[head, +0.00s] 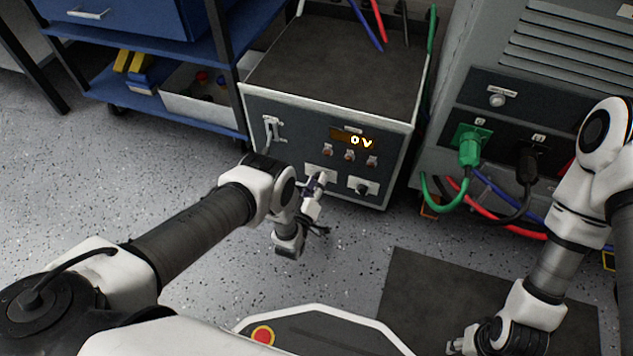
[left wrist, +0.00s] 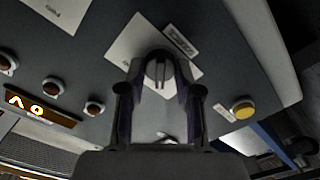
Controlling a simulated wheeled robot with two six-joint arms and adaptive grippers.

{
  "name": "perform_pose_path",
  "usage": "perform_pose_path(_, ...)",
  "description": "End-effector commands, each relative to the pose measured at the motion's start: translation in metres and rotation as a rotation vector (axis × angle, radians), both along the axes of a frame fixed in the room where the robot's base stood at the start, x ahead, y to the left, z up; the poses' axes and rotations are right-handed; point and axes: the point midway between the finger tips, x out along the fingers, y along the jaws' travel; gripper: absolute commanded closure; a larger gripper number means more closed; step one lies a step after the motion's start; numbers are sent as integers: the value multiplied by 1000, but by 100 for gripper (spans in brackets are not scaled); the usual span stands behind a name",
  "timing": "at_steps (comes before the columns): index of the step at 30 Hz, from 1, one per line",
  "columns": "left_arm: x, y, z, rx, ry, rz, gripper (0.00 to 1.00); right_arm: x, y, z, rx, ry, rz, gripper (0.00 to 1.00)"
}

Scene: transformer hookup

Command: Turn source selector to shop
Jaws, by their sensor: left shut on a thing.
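The grey control box (head: 265,108) stands on the floor, its front facing me. My left gripper (head: 315,184) is at the lower middle of that front, shut on a dark selector knob (left wrist: 158,70). In the left wrist view the two fingers (left wrist: 158,92) lie on either side of the knob. The knob sits on a pale plate (left wrist: 125,45), with a small label beside it too blurred to read. In the head view the gripper hides most of the knob. My right gripper (head: 456,345) is low at the right, away from the box; its fingers are unclear.
A lit display (head: 352,139) reads 0 V above several red-brown buttons (head: 349,155). A second knob (head: 362,188) sits to the right, and a handle (head: 271,129) at the left. A large cabinet (head: 490,100) with green and black plugs stands right; a blue cart (head: 150,35) stands left.

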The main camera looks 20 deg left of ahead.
Motion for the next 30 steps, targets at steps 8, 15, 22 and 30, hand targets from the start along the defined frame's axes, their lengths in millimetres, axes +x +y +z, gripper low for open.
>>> perform_pose_path(8, 1, 0, 1, 1, -2, 1, 42, 0, 0, 0, 0, 0, 0, 60)
perform_pose_path(15, -2, 0, 0, 1, 0, 0, 42, 0, 0, 0, 0, 0, 0, 60)
perform_pose_path(22, -42, 1, -1, 1, 4, 0, 42, 0, 0, 0, 0, 0, 0, 60)
perform_pose_path(30, -106, 4, -1, 2, 3, 0, 42, 0, 0, 0, 0, 0, 0, 60)
